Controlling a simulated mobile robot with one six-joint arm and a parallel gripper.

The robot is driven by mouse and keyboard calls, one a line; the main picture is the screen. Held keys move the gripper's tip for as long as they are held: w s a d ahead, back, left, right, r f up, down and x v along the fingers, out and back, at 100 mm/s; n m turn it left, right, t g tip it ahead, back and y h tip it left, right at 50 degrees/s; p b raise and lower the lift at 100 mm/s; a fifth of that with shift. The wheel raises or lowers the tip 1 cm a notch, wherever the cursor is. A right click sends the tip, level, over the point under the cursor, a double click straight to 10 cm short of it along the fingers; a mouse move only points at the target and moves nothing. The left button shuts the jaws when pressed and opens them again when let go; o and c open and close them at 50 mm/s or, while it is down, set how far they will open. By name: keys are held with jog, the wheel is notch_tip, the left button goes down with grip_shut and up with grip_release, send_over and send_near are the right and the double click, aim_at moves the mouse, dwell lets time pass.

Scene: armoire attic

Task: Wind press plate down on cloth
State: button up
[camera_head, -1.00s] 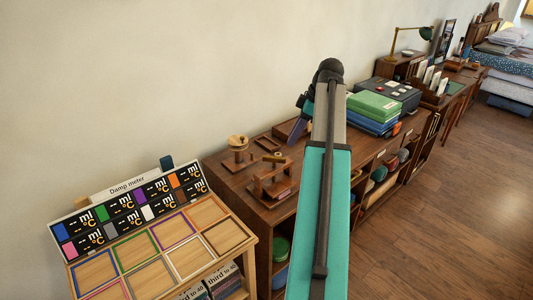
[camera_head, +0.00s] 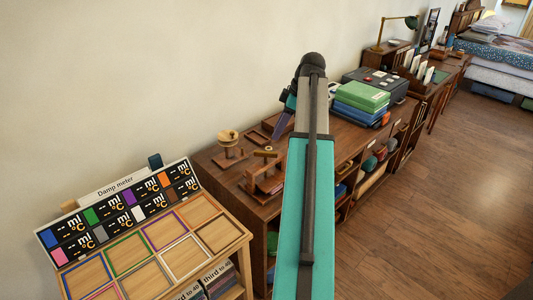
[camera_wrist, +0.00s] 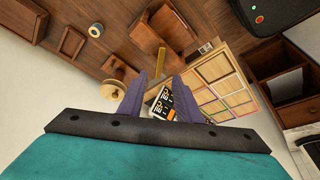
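The wooden press (camera_head: 264,183) stands on the dark wooden cabinet top, just left of my arm in the head view. A brass-coloured piece (camera_head: 268,151) shows at its top. In the wrist view the press (camera_wrist: 172,27) is at the top middle, with the brass bar (camera_wrist: 160,62) just beyond my fingertips. My gripper (camera_wrist: 159,77) has its two purple fingers apart with nothing held between them. In the head view its fingers (camera_head: 283,123) hang above the cabinet behind the press. I cannot make out the cloth or the press plate.
A round-topped wooden stand (camera_head: 229,146) is left of the press. Green and blue boxes (camera_head: 361,97) are stacked right of my arm. A light wooden table with coloured frames (camera_head: 145,245) and the damp meter board (camera_head: 118,212) stands at the front left. Floor is clear on the right.

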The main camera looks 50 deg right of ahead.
aim_at(266, 152)
jog(key=p+x, duration=0.1)
jog(key=x, duration=1.1)
jog(key=shift+f+p, duration=0.1)
jog(key=shift+p, duration=0.2)
jog(key=shift+c, duration=0.2)
grip_shut()
